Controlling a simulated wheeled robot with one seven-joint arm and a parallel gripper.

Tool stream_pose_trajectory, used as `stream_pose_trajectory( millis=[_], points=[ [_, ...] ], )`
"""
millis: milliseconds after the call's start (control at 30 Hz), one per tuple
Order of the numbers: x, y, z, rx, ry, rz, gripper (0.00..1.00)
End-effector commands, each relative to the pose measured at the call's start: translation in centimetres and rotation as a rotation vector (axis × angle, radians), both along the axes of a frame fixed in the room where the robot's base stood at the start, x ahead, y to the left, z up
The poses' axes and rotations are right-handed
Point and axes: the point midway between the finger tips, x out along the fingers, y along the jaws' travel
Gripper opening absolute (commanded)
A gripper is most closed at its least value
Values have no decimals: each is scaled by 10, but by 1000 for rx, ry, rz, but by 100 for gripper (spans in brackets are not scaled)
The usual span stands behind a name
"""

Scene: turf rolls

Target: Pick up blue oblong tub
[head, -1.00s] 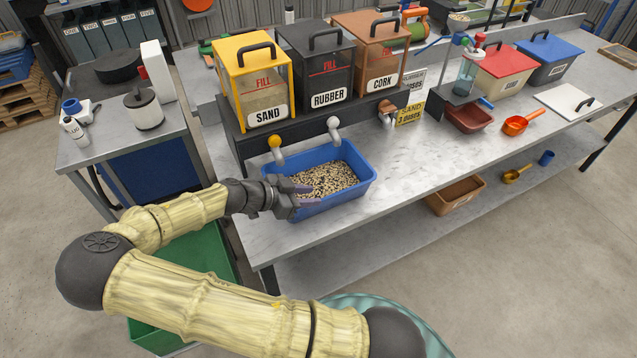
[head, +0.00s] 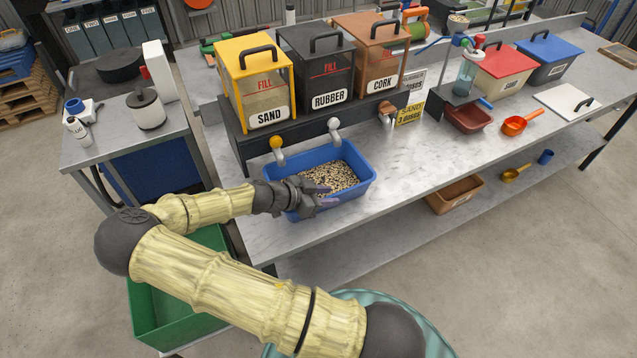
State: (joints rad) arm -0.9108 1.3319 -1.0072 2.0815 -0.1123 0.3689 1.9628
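The blue oblong tub (head: 357,193) stands on the grey bench in front of the dispensers. It holds a speckled tan and black granule mix. My gripper (head: 326,195) reaches in from the left at the tub's near side, with its fingertips over the near rim. The two fingers look apart. Whether they touch the rim cannot be told. My gripper and wrist hide part of the tub's near left wall.
Sand (head: 268,116), rubber (head: 328,98) and cork (head: 382,82) dispensers stand behind the tub, with spouts above its back edge. A green bin (head: 165,310) is below my arm. The bench right of the tub is clear.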

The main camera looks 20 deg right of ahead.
Motion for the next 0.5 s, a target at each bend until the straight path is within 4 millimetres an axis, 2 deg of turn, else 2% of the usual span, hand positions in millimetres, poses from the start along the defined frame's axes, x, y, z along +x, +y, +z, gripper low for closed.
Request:
stream_pose_trajectory(
  millis=[400,433,500],
  points=[
    [0,1,0,0,0,2,32],
    [0,1,0,0,0,2,30],
    [0,1,0,0,0,2,16]
  ],
)
